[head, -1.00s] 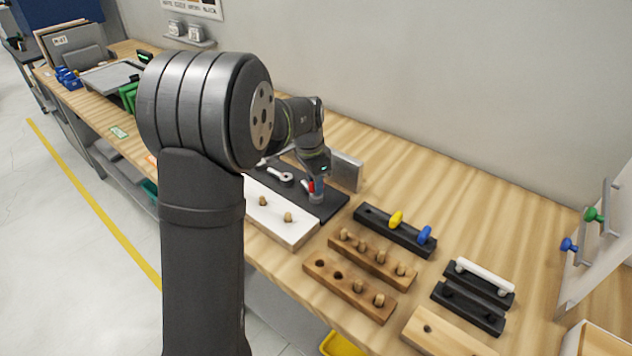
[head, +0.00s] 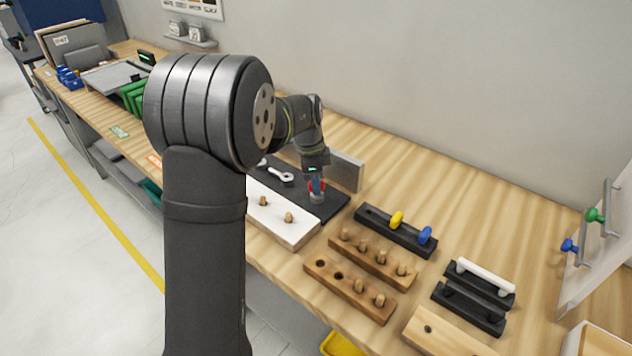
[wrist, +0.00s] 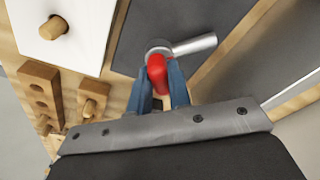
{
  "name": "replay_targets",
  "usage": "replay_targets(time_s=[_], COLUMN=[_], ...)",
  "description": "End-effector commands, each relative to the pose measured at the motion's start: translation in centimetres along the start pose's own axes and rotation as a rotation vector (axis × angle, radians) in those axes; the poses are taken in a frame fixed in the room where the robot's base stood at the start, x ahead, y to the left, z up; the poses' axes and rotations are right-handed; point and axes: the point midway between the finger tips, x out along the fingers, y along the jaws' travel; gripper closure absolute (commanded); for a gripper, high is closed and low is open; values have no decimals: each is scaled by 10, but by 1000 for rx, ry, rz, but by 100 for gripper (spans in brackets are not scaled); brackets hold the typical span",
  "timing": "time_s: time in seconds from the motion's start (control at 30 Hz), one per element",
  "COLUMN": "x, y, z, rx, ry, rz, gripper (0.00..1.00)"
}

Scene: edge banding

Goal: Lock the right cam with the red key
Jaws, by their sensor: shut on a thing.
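My gripper (head: 316,184) points down at the right end of the dark plate (head: 333,207). Its blue fingers (wrist: 159,98) are shut on the red key (wrist: 157,73). The key's far end is at the round head of the right cam (wrist: 158,47); how deep it sits is hidden. In the wrist view, the cam's silver lever (wrist: 195,45) points right, slightly upward. In the head view, the right cam's round base (head: 317,198) shows under the gripper, but its lever is hidden. Another cam (head: 285,178) with a silver lever stands to the left.
A white panel (head: 293,232) with two wooden dowels lies in front of the plate. A grey upright fence (head: 347,172) stands behind it. A black rack (head: 372,221) with yellow and blue keys and several wooden peg blocks (head: 340,287) lie to the right.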

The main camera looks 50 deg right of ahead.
Motion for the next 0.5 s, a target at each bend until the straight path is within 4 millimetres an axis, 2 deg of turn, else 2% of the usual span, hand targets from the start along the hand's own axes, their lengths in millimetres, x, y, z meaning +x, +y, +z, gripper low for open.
replay_targets(time_s=[0.23, 0.5], x=[0, 0], y=[-1, -2], z=[0, 0], rx=[33, 314], ry=[0, 0], rz=[1, 35], gripper=[100, 100])
